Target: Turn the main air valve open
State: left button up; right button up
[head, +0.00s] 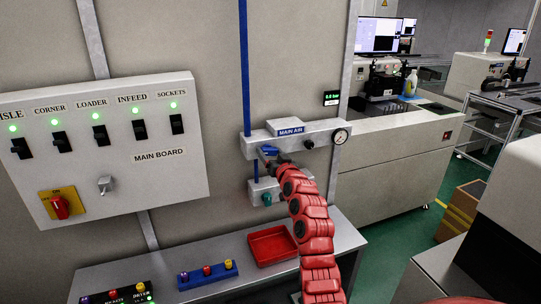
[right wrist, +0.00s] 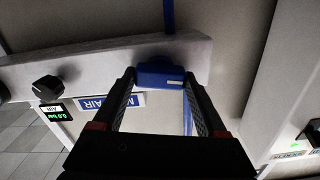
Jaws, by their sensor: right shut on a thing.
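The main air valve's blue handle (head: 267,149) sits below the MAIN AIR label (head: 291,131) on a grey manifold (head: 318,135). My red right arm reaches up to it, and its dark gripper (head: 277,159) partly hides the handle. In the right wrist view my right gripper (right wrist: 159,82) has its two fingers on either side of the blue handle (right wrist: 158,70), shut on it. A small display (head: 331,98) beside the manifold reads 0.0 bar. My left gripper is not in view.
A round gauge (head: 340,137) and a black knob (head: 309,144) are on the manifold's right part. A switch panel (head: 110,150) with green lights hangs to the left. Below stands a bench with a red tray (head: 271,257) and a blue block (head: 207,275).

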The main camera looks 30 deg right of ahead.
jog(key=m, duration=0.3)
jog(key=shift+d+m, duration=0.1)
jog(key=shift+m, duration=0.2)
jog(key=m, duration=0.3)
jog(key=shift+m+p, duration=0.3)
jog(key=shift+p, duration=0.05)
jog(key=m+p, duration=0.2)
jog(key=m, duration=0.2)
jog(key=shift+m, duration=0.3)
jog(key=shift+f+m+p, duration=0.1)
jog(key=shift+m+p, duration=1.1)
jog(key=shift+m, duration=0.7)
jog(key=o, duration=1.3)
